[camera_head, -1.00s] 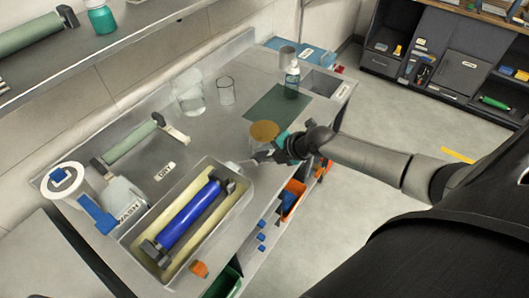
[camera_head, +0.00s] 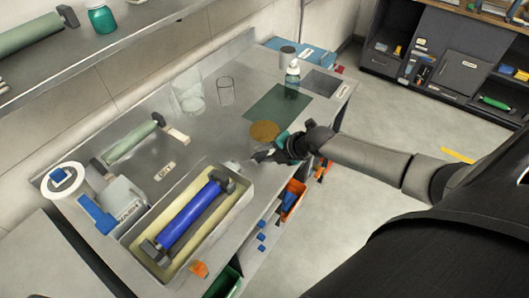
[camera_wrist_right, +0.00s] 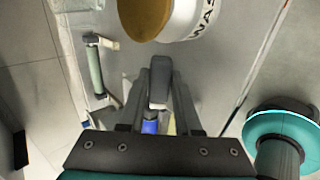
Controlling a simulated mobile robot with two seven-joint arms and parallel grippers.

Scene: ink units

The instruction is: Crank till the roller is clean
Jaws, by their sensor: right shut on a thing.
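The blue roller (camera_head: 190,215) lies in a grey tray (camera_head: 136,262) with a yellowish inside, at the front of the bench. My right gripper (camera_head: 255,158) is low beside the tray's far right end, in front of a gold-topped jar (camera_head: 264,131). In the right wrist view my right gripper (camera_wrist_right: 158,88) is shut on a grey piece (camera_wrist_right: 159,92), which appears to be the crank handle. Part of the blue roller (camera_wrist_right: 150,127) shows beyond the fingers. How clean the roller is cannot be made out. My left gripper is not in view.
A green roller (camera_head: 131,142) lies behind the tray, near a DRY label (camera_head: 165,171). Clear beakers (camera_head: 187,94), a green mat (camera_head: 274,108) and a pump bottle (camera_head: 292,80) are farther right. Orange bins (camera_head: 293,200) sit below.

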